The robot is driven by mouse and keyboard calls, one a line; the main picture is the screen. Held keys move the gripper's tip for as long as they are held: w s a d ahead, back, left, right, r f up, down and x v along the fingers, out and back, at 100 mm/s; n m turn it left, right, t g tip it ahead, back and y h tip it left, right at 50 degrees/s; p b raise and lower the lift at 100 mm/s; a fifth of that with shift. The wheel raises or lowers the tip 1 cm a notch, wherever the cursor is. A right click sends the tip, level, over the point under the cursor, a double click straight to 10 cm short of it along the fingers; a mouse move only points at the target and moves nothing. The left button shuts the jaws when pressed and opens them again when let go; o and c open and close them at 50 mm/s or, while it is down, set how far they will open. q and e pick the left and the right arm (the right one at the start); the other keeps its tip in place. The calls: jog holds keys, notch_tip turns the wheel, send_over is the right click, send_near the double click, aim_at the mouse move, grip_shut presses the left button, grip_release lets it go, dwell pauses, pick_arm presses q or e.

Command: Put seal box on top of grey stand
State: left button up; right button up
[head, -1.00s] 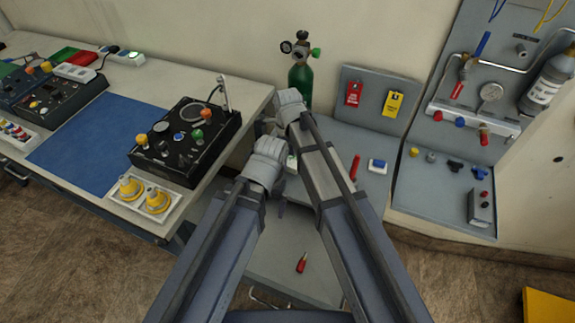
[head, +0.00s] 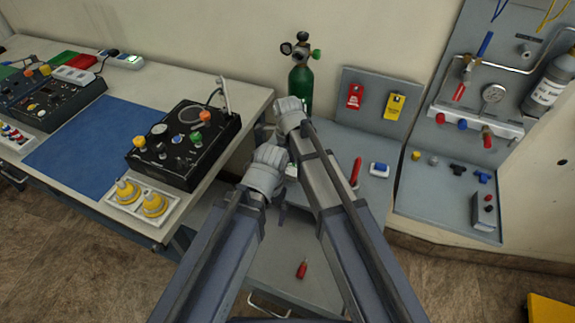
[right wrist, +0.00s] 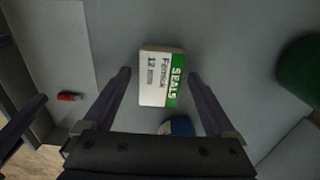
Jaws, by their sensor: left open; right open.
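The seal box (right wrist: 158,92), white with a green "SEALS" end, lies on a grey surface in the right wrist view. My right gripper (right wrist: 159,74) is open, with one finger on each side of the box's outline; contact is not visible. In the head view my right gripper (head: 290,108) is over the grey bench, in front of the green cylinder. My left gripper (head: 268,158) is lower and to its left, close beside it; its fingers are hard to make out. In the head view the arms mostly hide the box. I cannot tell which grey piece is the grey stand.
A green cylinder (head: 300,85) stands behind my right gripper. A grey tag panel (head: 376,122) stands to the right. A red tool (head: 356,172) and blue-white item (head: 379,169) lie on the bench. The left table carries a black device (head: 172,160) and blue mat (head: 75,150).

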jog(key=shift+r, duration=0.1)
notch_tip(320, 180, up, 12)
jog(key=p, duration=1.2)
